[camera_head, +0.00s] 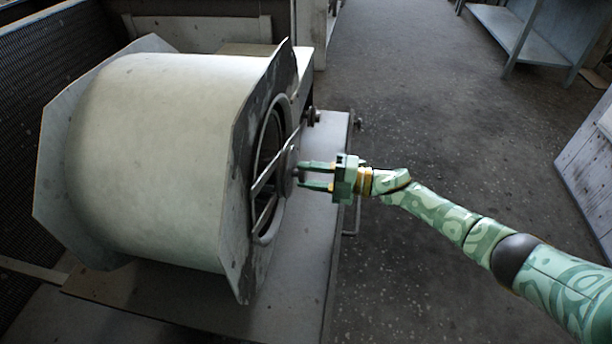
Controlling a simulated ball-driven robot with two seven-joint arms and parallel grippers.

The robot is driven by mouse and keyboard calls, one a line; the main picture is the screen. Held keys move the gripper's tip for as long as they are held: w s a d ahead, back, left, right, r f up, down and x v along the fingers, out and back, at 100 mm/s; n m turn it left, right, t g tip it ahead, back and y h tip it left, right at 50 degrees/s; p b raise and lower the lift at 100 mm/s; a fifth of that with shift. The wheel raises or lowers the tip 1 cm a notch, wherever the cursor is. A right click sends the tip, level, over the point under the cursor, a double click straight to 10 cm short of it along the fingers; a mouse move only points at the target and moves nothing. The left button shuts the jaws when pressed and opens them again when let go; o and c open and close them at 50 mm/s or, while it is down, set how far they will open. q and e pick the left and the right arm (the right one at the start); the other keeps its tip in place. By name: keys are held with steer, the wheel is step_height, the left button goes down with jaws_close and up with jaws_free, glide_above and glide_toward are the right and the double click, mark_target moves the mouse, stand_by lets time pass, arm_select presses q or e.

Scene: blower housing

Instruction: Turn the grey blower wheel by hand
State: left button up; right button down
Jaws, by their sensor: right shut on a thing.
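The blower housing (160,150) is a large pale rounded drum with flat end plates, lying on its side at the left. Its round opening faces right. The grey blower wheel (287,172) shows there edge-on, as a hub part with bars across the opening; the rest of it is hidden inside. My right gripper (301,175) comes in from the right, level with the middle of the opening. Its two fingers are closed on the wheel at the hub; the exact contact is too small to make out. My left gripper is not in view.
The housing stands on a grey bench (315,240) whose right edge has a small handle. A dark mesh wall (50,75) is behind it at the left. A shelf table (520,35) stands at the back right. The floor between is clear.

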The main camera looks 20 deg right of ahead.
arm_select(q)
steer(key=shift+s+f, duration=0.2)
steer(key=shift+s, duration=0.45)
arm_select(e)
steer(key=shift+d+r+m, duration=0.1)
steer(key=shift+m, duration=0.5)
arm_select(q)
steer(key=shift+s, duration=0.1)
arm_select(e)
steer(key=c, duration=0.9)
jaws_free()
steer(key=shift+w, duration=0.1)
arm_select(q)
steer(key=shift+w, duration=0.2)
